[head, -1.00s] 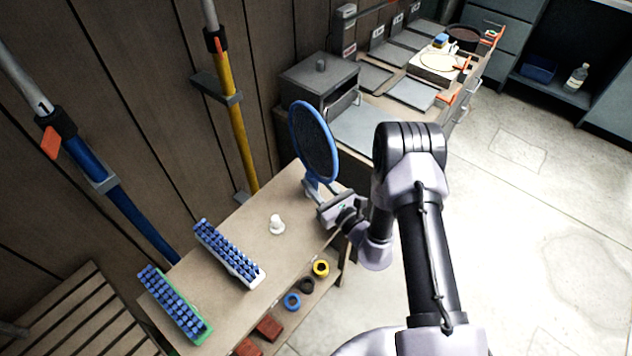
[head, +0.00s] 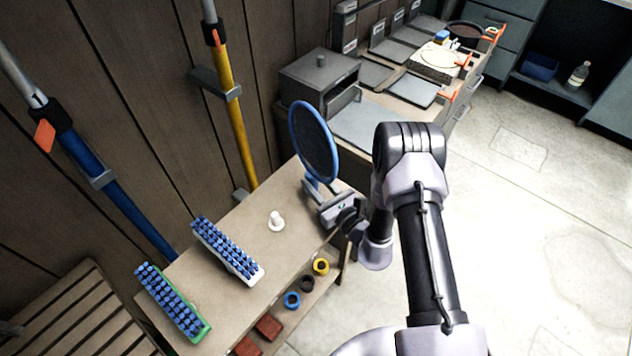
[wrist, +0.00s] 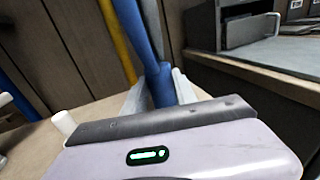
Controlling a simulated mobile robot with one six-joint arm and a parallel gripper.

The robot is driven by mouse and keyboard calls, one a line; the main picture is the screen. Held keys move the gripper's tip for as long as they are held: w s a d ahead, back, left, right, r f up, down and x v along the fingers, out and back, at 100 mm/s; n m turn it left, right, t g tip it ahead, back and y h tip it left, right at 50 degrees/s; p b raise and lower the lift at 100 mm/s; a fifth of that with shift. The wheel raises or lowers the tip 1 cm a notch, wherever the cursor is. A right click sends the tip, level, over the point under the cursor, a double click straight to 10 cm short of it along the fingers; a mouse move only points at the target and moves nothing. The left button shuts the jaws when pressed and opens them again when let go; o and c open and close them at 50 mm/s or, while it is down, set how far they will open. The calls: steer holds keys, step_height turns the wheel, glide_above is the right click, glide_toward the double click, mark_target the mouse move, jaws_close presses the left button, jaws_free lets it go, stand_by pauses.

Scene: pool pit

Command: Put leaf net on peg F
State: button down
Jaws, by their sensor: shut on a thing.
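The leaf net (head: 314,143) has a blue oval rim and dark mesh and stands upright above the far end of the bench. My gripper (head: 315,188) is shut on its blue handle below the rim. In the wrist view the blue handle (wrist: 150,50) rises between the two pale fingers of my gripper (wrist: 160,90). The lower end of the handle is hidden by my gripper. I cannot pick out a peg marked F; labels at the back are too small to read.
A bench (head: 215,215) holds a white knob-like piece (head: 276,221) and two blue-bristled brushes, one white-backed (head: 228,250), one green-edged (head: 172,302). Yellow (head: 234,130) and blue (head: 110,195) poles stand along the wall. A grey box (head: 318,80) sits behind the net. Floor at right is clear.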

steer(key=shift+c, duration=2.1)
jaws_free()
steer(key=b+v, duration=0.1)
steer(key=v, duration=0.8)
steer(key=shift+s+d+b, duration=0.25)
steer(key=shift+d+b, duration=0.05)
steer(key=shift+b, duration=0.05)
steer(key=shift+s+d, duration=0.3)
steer(key=shift+s, duration=0.25)
